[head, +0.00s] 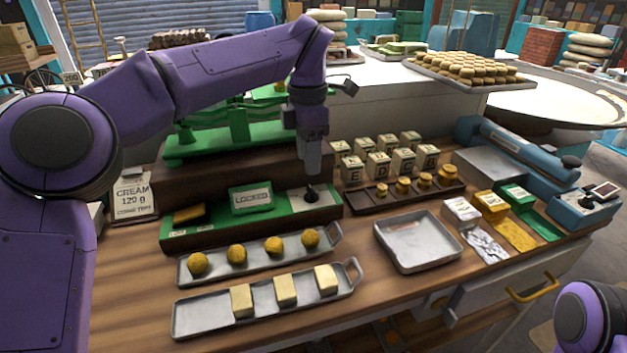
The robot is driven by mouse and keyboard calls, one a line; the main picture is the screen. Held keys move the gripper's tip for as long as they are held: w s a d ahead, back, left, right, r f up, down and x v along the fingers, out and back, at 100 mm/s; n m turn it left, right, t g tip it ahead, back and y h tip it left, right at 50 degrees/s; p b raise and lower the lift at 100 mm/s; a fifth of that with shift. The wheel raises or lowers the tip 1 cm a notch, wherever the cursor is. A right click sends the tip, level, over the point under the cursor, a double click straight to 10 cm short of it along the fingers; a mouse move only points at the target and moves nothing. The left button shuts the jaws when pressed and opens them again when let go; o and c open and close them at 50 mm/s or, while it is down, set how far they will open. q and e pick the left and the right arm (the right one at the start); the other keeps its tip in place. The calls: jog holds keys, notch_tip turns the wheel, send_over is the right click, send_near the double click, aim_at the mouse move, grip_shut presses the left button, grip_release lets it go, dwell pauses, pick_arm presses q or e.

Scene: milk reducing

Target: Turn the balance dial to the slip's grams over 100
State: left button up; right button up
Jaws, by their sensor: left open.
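The slip (132,196) stands at the left of the bench. It reads CREAM and what looks like 129 g, the last digit not fully clear. The green balance (205,148) is partly hidden behind my left arm. On its base, a pale dial plate (322,199) with a small dark knob (310,194) sits right of a green LOCKED sign (251,198). My left gripper (311,176) points straight down at the knob, its fingers open just above or around it; contact cannot be told. My right gripper is out of view.
Two metal trays, one with yellow balls (274,246) and one with pale blocks (285,291), lie in front. Blue tools (515,150) lie farther right.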

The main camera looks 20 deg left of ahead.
aim_at(309, 189)
pick_arm(q)
jog(key=s+f, duration=0.2)
jog(key=f, duration=0.1)
jog(key=shift+s+f+b, duration=0.1)
jog(key=shift+f+b, duration=0.05)
jog(key=shift+b, duration=0.2)
jog(key=f, duration=0.1)
jog(key=w+f, duration=0.2)
jog(key=f, duration=0.1)
jog(key=shift+w+d, duration=0.1)
jog(key=shift+w, duration=0.15)
jog(key=shift+s+r, duration=0.3)
jog(key=shift+s, duration=0.25)
jog(key=shift+c, duration=0.3)
jog(key=shift+w+f, duration=0.1)
jog(key=c, duration=0.7)
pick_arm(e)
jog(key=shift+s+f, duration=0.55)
pick_arm(q)
jog(key=shift+p, duration=0.35)
jog(key=m+p, duration=1)
jog(key=p, duration=0.7)
jog(key=shift+w+f+m+p, duration=0.1)
jog(key=shift+f+m+p, duration=0.1)
jog(key=shift+m+p, duration=0.85)
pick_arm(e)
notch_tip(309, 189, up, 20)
